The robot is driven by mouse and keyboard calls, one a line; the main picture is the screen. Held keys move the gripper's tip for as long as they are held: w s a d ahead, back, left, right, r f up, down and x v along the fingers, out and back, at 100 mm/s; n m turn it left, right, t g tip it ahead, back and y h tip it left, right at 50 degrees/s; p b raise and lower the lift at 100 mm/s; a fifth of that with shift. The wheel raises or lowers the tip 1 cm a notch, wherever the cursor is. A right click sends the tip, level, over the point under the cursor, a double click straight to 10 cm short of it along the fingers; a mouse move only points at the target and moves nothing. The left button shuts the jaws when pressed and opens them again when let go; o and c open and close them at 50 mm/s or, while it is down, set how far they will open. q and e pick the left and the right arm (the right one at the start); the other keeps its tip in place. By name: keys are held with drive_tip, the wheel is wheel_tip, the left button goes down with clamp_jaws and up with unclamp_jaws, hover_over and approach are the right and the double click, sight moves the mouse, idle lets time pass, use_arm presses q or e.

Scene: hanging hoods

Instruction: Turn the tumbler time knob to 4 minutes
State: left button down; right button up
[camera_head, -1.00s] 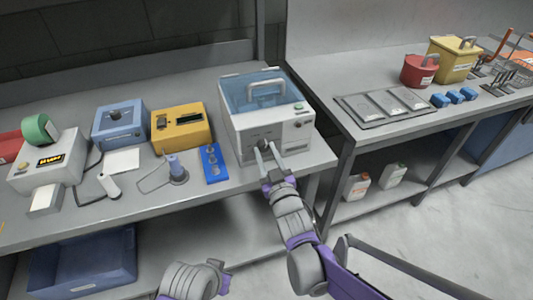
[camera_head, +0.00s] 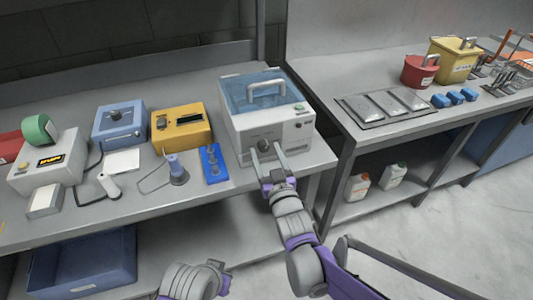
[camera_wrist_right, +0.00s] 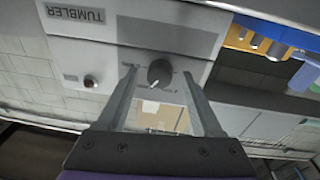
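The tumbler (camera_head: 242,140) is a white box with a blue clear lid and a handle, at the right end of the left bench. Its dark round time knob (camera_head: 263,144) is on the front face. In the right wrist view the knob (camera_wrist_right: 160,72) shows a white pointer mark at its lower edge; the scale print around it is too small to read. My right gripper (camera_head: 266,151) is open and empty in front of the knob. In the wrist view its fingertips (camera_wrist_right: 159,73) appear either side of the knob; contact cannot be told.
A blue tray (camera_head: 214,177) with round pieces stands just left of the tumbler. The wrist view shows a TUMBLER label (camera_wrist_right: 75,14) and a small round button (camera_wrist_right: 91,81).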

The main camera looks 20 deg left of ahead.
drive_tip(key=r+v, duration=0.1)
drive_tip(key=v, duration=0.9)
drive_tip(key=shift+s+d+f, duration=0.2)
drive_tip(key=shift+s+f, duration=0.15)
drive_tip(key=shift+f, duration=0.15)
